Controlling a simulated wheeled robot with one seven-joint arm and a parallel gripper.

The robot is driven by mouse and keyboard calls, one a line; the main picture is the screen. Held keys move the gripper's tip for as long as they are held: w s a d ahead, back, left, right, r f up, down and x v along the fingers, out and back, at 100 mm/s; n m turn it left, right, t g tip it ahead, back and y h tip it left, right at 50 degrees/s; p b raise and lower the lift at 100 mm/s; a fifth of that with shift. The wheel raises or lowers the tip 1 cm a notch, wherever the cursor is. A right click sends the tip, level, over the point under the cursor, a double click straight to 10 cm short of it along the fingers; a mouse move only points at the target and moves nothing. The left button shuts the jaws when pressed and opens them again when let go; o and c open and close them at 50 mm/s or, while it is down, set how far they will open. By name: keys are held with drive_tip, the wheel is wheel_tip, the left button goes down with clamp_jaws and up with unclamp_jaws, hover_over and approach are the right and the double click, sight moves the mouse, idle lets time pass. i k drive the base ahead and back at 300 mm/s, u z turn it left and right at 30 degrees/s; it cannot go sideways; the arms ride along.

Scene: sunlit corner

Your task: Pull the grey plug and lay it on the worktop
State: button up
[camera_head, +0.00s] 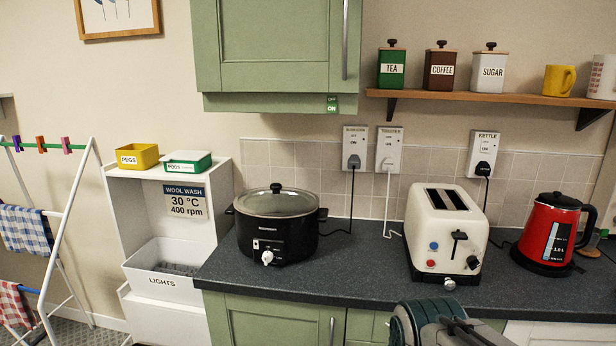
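The socket's small label is hard to read. A dark cord hangs from the plug to the worktop, near the black slow cooker (278,238). The dark speckled worktop (345,268) runs below the sockets, with a bare stretch between the slow cooker and the toaster. Part of my own arm shows at the bottom edge, right of centre. I cannot make out my gripper's fingers in this view.
A white plug (388,164) sits in the socket marked TOASTER, and a black plug (483,169) in the KETTLE socket. A cream toaster (440,228) and red kettle (548,235) stand on the right. A green cupboard (275,50) and a shelf (490,97) hang above.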

sight(354, 162)
drive_tip(key=u, duration=0.35)
drive_tip(key=k, duration=0.75)
drive_tip(key=u, duration=0.75)
drive_tip(key=i, duration=1.5)
drive_tip(key=z, duration=1.1)
drive_tip(key=i, duration=0.75)
drive_tip(key=z, duration=0.8)
